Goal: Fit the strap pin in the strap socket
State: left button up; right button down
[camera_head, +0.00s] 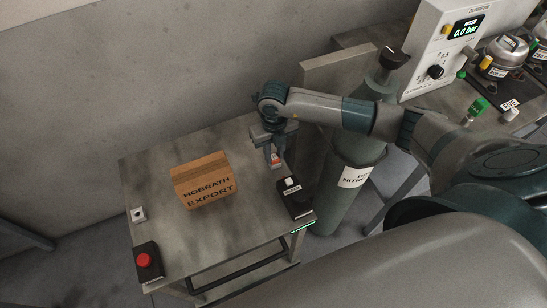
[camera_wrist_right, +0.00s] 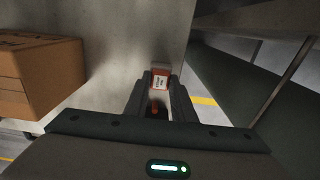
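My right gripper (camera_head: 274,161) points down over the right part of the metal table. In the right wrist view, my gripper (camera_wrist_right: 160,82) has its two fingers on either side of a small red and white labelled piece (camera_wrist_right: 160,77), which I take to be the strap pin. The piece shows orange-red between the fingertips in the head view (camera_head: 277,160). A black box with a white knob on top and a label (camera_head: 294,199) lies at the table's right edge, just below the gripper in the picture. It may be the strap socket; I cannot tell. My left gripper is not in view.
A cardboard box (camera_head: 202,180) sits mid-table. A red button box (camera_head: 147,260) and a small white-topped piece (camera_head: 138,215) are at the left edge. A grey-green gas cylinder (camera_head: 345,200) stands beside the table's right edge. A pressure panel (camera_head: 437,50) stands behind.

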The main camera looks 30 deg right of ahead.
aim_at(274, 156)
jog(key=shift+r, duration=0.1)
jog(key=shift+r+p, duration=1.85)
jog(key=shift+r, duration=1)
jog(key=shift+r, duration=0.15)
